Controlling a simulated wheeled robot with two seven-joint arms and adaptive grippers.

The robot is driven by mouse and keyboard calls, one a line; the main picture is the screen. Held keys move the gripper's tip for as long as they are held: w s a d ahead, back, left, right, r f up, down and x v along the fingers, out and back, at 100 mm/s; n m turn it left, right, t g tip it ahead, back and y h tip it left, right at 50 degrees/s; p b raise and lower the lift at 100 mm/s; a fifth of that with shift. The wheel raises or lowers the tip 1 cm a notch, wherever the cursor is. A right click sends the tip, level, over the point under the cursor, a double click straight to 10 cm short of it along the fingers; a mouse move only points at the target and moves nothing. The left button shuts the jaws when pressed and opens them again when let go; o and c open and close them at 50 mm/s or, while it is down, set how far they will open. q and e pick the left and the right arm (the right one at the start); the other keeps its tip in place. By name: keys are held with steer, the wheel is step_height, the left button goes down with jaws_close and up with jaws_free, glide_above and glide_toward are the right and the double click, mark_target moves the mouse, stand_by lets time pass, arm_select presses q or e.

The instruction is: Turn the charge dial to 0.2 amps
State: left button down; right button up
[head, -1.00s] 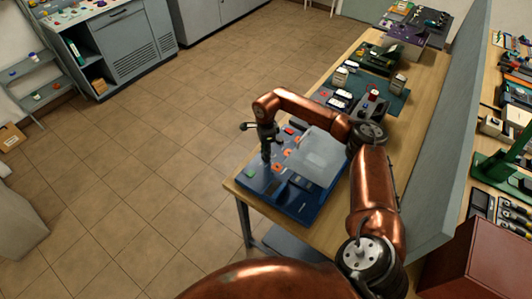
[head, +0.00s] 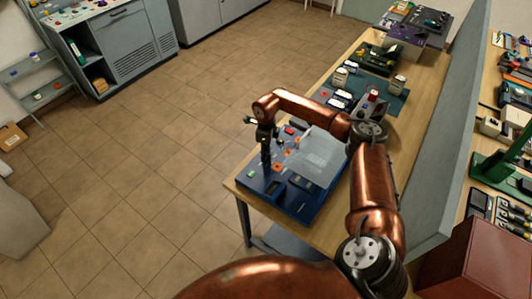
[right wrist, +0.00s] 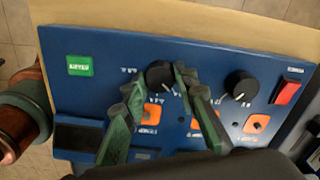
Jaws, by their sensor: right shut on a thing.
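A blue charger panel (head: 250,183) lies on the near end of the wooden bench; it fills much of the right wrist view (right wrist: 100,50). It has two black dials, a left one (right wrist: 159,74) and a right one (right wrist: 241,84). Their printing is too small to read, so I cannot tell the setting. My right gripper (right wrist: 162,79) is shut on the left dial, one finger on each side, partly hiding its scale. In the head view the right gripper (head: 266,158) points down onto the panel. My left gripper is not in view.
The panel also has a green label (right wrist: 79,66), a red switch (right wrist: 288,91) and several orange sockets (right wrist: 256,124). A clear cover (head: 320,155) stands over its right part. More equipment sits farther back on the bench (head: 430,75). A grey partition (head: 450,140) runs along the bench's right side.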

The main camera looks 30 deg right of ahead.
steer(key=shift+w+r, duration=0.1)
steer(key=o, duration=1.2)
step_height(320, 180, up, 12)
steer(key=shift+f, duration=0.1)
